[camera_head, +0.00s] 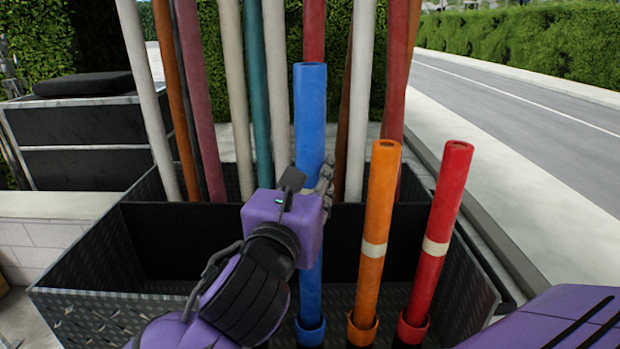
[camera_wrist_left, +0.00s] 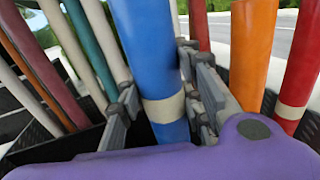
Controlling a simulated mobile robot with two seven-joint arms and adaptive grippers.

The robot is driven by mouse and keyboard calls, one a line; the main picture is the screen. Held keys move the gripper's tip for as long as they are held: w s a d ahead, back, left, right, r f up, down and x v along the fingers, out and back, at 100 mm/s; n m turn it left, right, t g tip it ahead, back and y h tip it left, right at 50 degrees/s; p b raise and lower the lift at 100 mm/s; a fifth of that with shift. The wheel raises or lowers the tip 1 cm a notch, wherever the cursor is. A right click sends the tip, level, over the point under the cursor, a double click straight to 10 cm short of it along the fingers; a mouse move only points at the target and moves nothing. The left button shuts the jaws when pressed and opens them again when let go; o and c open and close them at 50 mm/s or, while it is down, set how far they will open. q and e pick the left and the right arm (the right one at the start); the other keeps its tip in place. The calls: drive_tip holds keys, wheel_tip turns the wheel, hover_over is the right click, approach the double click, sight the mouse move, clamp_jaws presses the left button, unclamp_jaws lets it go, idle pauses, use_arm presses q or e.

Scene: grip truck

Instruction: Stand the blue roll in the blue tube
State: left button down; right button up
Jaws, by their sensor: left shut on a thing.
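The blue roll (camera_head: 310,105) stands nearly upright in the head view, its top higher than the tops of the orange and red rolls. My left gripper (camera_head: 318,185) is shut on it around its middle. In the left wrist view the fingers lie on either side of the blue roll (camera_wrist_left: 145,45), by its cream band. The blue tube (camera_head: 310,333) is at the bottom of the head view. The roll's lower end meets the tube's mouth; I cannot tell how deep it sits. My right gripper is not in view.
The orange roll (camera_head: 378,205) and red roll (camera_head: 444,210) stand in matching tubes close on the right. Several tall coloured rolls stand in the rear compartment of the black bin (camera_head: 85,292). A dark box (camera_head: 85,140) is at back left. A road lies at right.

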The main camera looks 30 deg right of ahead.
use_arm(q)
drive_tip(key=f, duration=0.3)
drive_tip(key=shift+w+y, duration=0.3)
drive_tip(key=c, duration=1.6)
unclamp_jaws()
drive_tip(key=o, duration=0.3)
drive_tip(key=shift+w+d, duration=0.1)
drive_tip(key=shift+d, duration=0.05)
drive_tip(key=shift+o, duration=0.7)
drive_tip(key=shift+w+d+r, duration=0.1)
drive_tip(key=shift+r, duration=0.2)
drive_tip(key=shift+s+a+r, duration=0.2)
drive_tip(key=shift+s, duration=0.1)
drive_tip(key=v, duration=0.7)
drive_tip(key=shift+a, duration=0.3)
drive_tip(key=shift+s+f, duration=0.1)
drive_tip(key=shift+s, duration=0.05)
